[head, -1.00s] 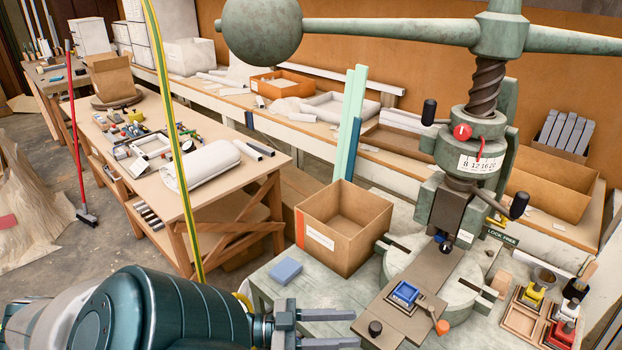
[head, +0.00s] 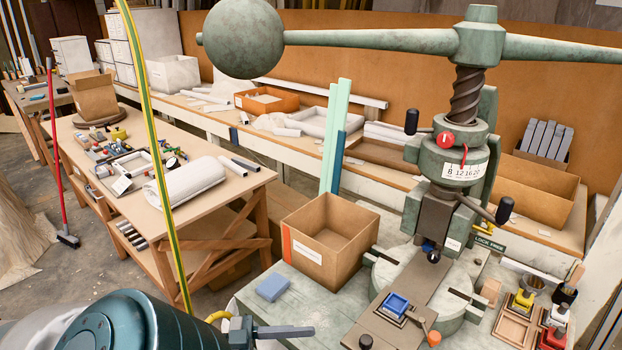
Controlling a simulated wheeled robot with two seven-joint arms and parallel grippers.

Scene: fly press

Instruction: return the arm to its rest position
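My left arm comes in at the bottom left. My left gripper (head: 294,342) is at the bottom edge of the head view. One grey finger shows whole and the other is mostly cut off by the edge. The fingers are apart, with nothing seen between them. The gripper is in front of the blue block (head: 272,288) on the press table, apart from it in the picture. The green fly press (head: 455,160) stands to the right, with a blue piece (head: 396,306) on its bed. My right gripper is not in view.
An open cardboard box (head: 310,262) stands on the press table behind the blue block. A yellow-green striped strip (head: 160,150) crosses the view in front of the wooden workbench (head: 110,180). Small coloured items and trays (head: 515,325) sit at the right.

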